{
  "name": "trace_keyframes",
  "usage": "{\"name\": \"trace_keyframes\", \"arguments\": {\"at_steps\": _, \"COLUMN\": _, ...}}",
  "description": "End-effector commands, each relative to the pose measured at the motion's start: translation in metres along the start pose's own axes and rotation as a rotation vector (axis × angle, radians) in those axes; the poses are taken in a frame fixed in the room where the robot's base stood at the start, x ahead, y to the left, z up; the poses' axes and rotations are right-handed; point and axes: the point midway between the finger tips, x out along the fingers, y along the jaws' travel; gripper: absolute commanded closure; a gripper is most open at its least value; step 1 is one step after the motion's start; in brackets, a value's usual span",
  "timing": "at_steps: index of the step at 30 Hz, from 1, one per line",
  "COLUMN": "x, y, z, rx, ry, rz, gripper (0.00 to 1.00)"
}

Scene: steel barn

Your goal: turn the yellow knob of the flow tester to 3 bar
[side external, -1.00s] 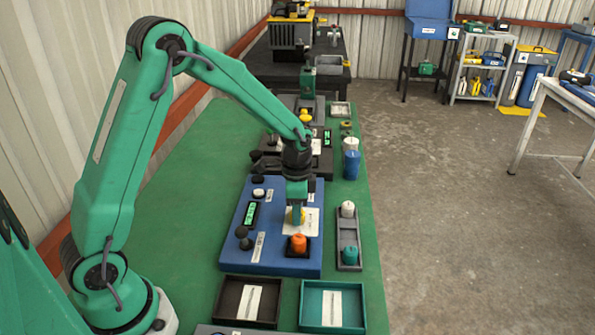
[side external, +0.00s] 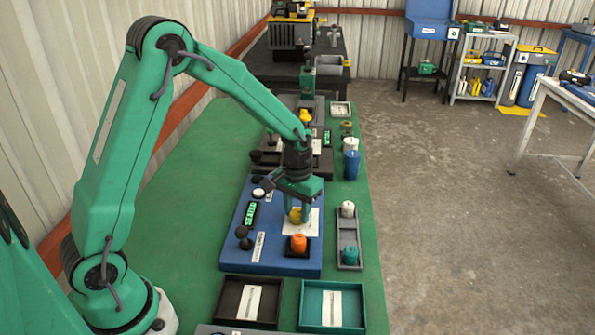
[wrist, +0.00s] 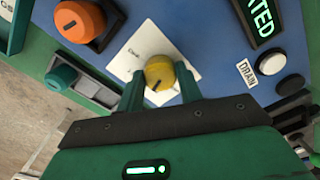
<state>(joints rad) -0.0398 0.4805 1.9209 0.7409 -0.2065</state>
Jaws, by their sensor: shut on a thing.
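The yellow knob (side external: 296,215) stands on a white plate (side external: 312,224) on the blue flow tester (side external: 270,258). My gripper (side external: 299,212) points down over it and is shut on the knob. In the wrist view the knob (wrist: 160,72) sits between the green fingers of my gripper (wrist: 160,80), with a dark pointer mark towards the camera. Any scale on the plate is too small to read.
An orange knob (side external: 299,243) stands near the tester's front right corner. Black knobs (side external: 242,233) line its left side. A grey tray (side external: 348,252) with a white and a teal piece lies to the right. Brown (side external: 222,301) and teal (side external: 306,318) trays lie in front.

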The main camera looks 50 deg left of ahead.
Motion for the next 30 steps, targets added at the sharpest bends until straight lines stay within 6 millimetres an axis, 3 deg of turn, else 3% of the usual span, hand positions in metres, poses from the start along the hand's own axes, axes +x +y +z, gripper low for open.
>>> {"name": "trace_keyframes", "arguments": {"at_steps": 30, "x": -0.0021, "y": 0.0014, "z": -0.0016, "rx": -0.903, "ry": 0.003, "rz": 0.002, "gripper": 0.87}}
